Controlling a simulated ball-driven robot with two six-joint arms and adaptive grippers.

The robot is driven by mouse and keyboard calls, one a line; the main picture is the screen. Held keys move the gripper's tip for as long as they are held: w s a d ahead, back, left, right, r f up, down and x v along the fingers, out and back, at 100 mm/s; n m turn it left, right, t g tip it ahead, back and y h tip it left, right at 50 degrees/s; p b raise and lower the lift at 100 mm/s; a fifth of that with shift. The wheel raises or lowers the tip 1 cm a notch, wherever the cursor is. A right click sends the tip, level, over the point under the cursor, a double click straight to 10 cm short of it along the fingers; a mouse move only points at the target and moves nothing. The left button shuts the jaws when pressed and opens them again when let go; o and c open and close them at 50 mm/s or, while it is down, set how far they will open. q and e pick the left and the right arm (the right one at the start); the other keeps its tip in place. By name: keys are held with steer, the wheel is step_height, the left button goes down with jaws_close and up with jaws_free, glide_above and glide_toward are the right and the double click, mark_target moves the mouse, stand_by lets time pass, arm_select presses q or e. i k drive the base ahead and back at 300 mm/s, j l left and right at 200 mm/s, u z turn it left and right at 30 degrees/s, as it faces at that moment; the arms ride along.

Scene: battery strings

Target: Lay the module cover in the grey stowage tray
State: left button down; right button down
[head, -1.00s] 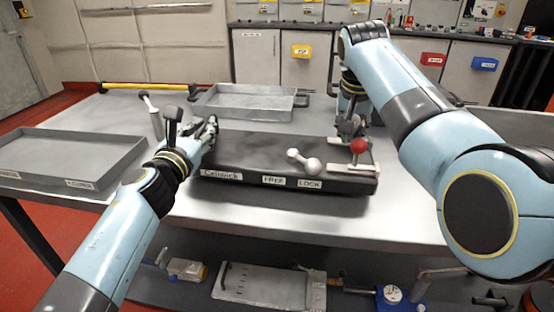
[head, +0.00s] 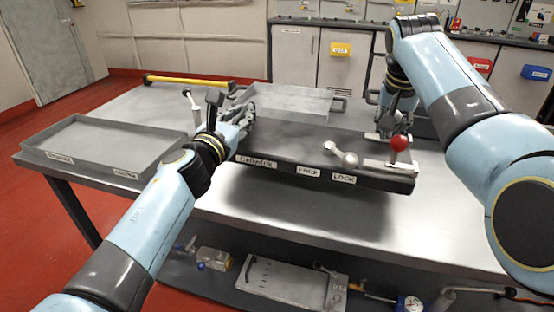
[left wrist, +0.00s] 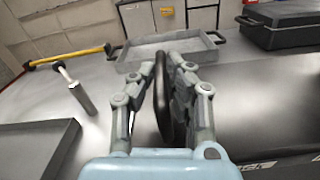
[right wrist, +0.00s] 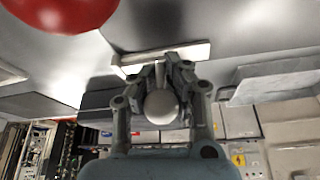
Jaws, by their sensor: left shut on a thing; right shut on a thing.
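The dark flat slab with front labels FREE and LOCK (head: 310,150), which I take as the module cover, lies level in mid-table; a dark shadow lies below it, and I cannot tell whether it is lifted. My left gripper (head: 246,116) is at its left end, shut on a black rounded handle (left wrist: 162,95). My right gripper (head: 392,130) is at its right end behind the red ball knob (head: 400,143), shut on a pale round-ended part (right wrist: 161,105). A grey tray (head: 105,173) with small, hard-to-read labels stands at left; another grey tray (head: 330,112) stands behind the slab.
A white-knobbed lever (head: 347,157) sits on the slab's top. A yellow bar (head: 190,80) lies at the table's back. A dark case (left wrist: 285,22) stands at the back right.

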mark_target(100, 148)
steer(key=j, duration=0.75)
steer(key=i+j, duration=0.15)
steer(key=j, duration=1.3)
steer(key=i+j, duration=0.15)
steer(key=j, duration=0.6)
